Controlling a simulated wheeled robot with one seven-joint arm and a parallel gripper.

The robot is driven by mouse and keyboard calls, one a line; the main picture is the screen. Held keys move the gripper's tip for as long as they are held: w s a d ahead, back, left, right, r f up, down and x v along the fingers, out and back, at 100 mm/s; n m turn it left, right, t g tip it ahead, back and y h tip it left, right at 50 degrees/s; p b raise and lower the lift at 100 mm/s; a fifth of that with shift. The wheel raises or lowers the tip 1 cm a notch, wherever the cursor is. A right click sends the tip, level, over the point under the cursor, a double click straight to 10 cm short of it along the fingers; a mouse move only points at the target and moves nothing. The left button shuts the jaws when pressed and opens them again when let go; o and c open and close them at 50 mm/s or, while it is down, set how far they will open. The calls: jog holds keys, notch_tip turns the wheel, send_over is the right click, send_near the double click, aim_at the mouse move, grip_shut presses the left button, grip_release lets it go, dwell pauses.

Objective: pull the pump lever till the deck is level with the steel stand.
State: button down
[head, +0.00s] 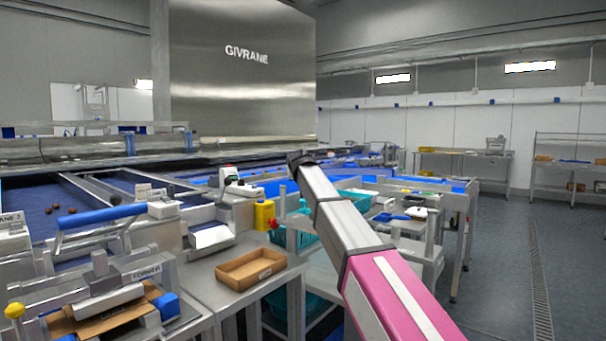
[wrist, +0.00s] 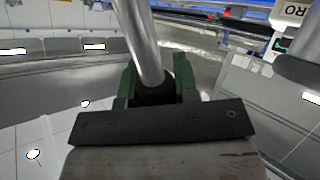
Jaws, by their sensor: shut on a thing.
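In the wrist view a round steel bar with a dark lower end, seemingly the pump lever (wrist: 148,42), runs up from between my gripper's green-sided fingers. My gripper (wrist: 157,84) is shut on it. In the head view my pink and grey arm reaches forward from the lower right. I cannot make out my gripper or the lever there. I cannot tell for sure which surface is the deck or which is the steel stand, nor compare their heights.
A cardboard tray (head: 250,269) sits on a steel surface left of my arm. A box former (head: 120,272) with a blue bar stands at the left. A yellow container (head: 264,215) and teal crates (head: 352,203) are near the arm. Grey floor (head: 505,260) is free at the right.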

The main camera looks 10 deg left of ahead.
jog(key=shift+w+a+f, duration=0.1)
jog(key=shift+w+a, duration=0.05)
jog(key=shift+a, duration=0.15)
jog(key=shift+d, duration=0.1)
jog(key=shift+s+d+r+t, duration=0.35)
jog(key=shift+s+d, duration=0.2)
jog(key=shift+d, duration=0.2)
jog(key=shift+s+d+r+m+t+y, duration=0.3)
jog(key=shift+d+r+m+y, duration=0.15)
jog(key=shift+d+m+y, duration=0.1)
